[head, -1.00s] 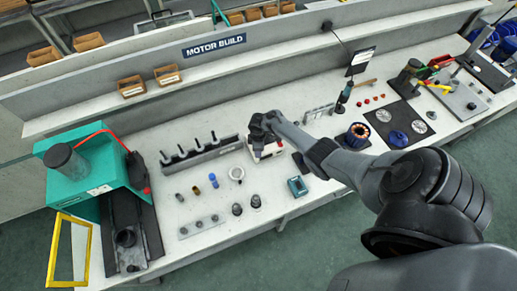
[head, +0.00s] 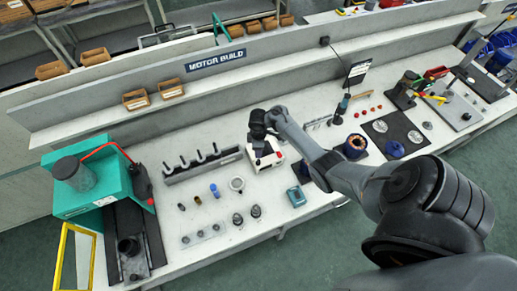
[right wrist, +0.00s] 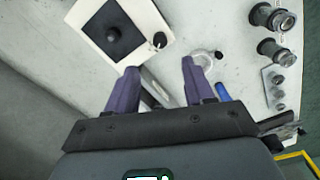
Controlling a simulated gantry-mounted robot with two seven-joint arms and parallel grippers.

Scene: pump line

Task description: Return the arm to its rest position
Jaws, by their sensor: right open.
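My right arm comes in from the right in the head view. My left gripper is not in view.
A teal machine (head: 85,190) stands at the left end of the bench. A grey rack (head: 202,164) with several upright pins is left of the gripper. A small teal device (head: 296,196) lies near the front edge. A wound copper part (head: 355,146) sits beyond my forearm.

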